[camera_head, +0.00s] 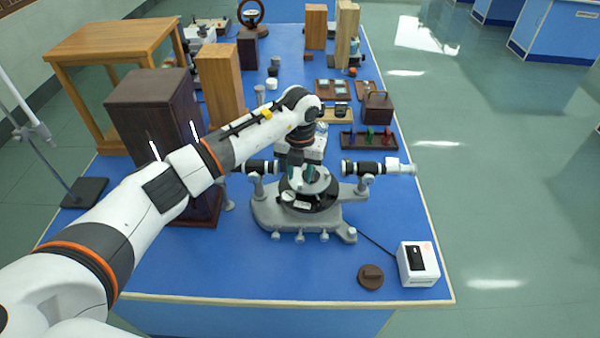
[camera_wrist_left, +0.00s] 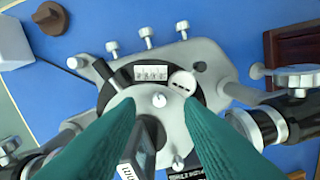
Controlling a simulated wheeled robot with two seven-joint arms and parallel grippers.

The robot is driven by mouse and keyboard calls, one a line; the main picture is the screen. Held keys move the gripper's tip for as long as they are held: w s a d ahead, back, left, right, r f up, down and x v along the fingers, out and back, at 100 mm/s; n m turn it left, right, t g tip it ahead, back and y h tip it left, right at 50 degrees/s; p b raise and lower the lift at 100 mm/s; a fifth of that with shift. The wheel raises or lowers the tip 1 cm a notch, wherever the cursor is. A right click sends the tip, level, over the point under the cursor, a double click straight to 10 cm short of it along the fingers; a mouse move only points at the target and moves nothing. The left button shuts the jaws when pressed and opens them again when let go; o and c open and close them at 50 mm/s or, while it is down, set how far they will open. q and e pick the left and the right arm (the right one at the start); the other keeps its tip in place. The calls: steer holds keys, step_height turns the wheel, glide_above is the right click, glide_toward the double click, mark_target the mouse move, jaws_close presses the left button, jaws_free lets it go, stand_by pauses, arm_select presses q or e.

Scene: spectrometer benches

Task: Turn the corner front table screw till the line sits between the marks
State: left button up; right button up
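The spectrometer (camera_head: 265,212) stands on the blue bench, with its round table (camera_head: 318,184) at the middle; the table also shows in the wrist view (camera_wrist_left: 143,98). A small pale screw (camera_wrist_left: 160,100) stands at the table's front corner. My left gripper (camera_head: 301,178) is over the table; in the wrist view its green fingers (camera_wrist_left: 158,104) are apart, one on each side of the screw. I cannot tell whether they touch it. A white round dial (camera_wrist_left: 183,82) and a marked plate (camera_wrist_left: 150,73) lie beyond the screw. A line between marks is too small to read. My right gripper is out of view.
A dark telescope tube (camera_head: 368,168) is at the right and a white box (camera_head: 417,264) at the front right. A brown round cap (camera_head: 370,276) lies near it. A dark wooden box (camera_head: 150,105) stands left, beside my arm. The front of the bench is mostly clear.

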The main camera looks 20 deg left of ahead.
mark_target(300, 185)
arm_select(q)
steer(key=shift+f, duration=1.25)
jaws_close()
